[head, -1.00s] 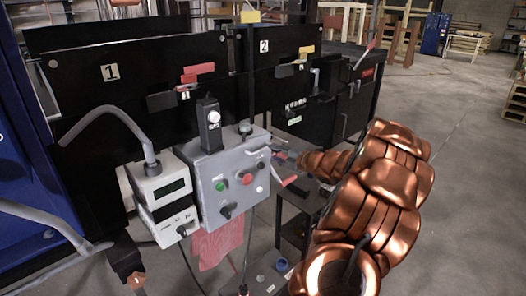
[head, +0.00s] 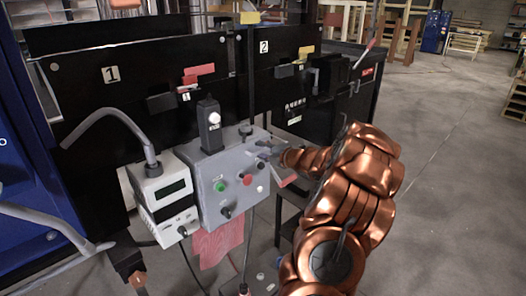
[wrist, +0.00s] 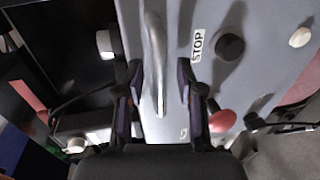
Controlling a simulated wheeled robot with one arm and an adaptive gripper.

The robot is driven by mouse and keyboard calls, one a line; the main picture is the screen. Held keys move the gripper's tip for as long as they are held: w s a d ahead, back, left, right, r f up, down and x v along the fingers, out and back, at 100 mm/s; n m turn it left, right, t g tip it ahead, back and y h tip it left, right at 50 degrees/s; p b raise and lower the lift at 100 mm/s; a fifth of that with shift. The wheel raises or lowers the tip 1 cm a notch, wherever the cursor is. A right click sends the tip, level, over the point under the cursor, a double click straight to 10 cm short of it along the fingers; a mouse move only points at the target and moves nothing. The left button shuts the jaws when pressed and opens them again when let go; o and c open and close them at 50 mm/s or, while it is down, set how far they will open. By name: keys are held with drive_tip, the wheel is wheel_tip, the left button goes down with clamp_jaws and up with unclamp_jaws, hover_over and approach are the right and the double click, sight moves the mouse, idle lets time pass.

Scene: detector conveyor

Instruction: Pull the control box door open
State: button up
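The grey control box (head: 232,190) stands in the middle of the head view, with a green button, a red button and black knobs on its front. Its door looks shut. My gripper (head: 268,149) is at the upper right of the box front. In the wrist view, the silver bar handle (wrist: 155,45) runs along the grey door face (wrist: 206,82). My gripper (wrist: 160,75) is open there, with one finger on each side of the handle. Gaps show between the fingers and the bar. In the head view the handle is mostly hidden by my gripper.
A red lever (head: 287,181) sticks out at the box's right side, close under my gripper. A white meter box (head: 166,193) stands left of the control box. Black panels (head: 130,95) rise behind. Open floor (head: 450,190) lies to the right.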

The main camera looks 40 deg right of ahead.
clamp_jaws()
drive_tip(key=shift+s+f+b, duration=0.1)
drive_tip(key=shift+s+b, duration=0.05)
drive_tip(key=shift+b, duration=0.3)
idle(0.3)
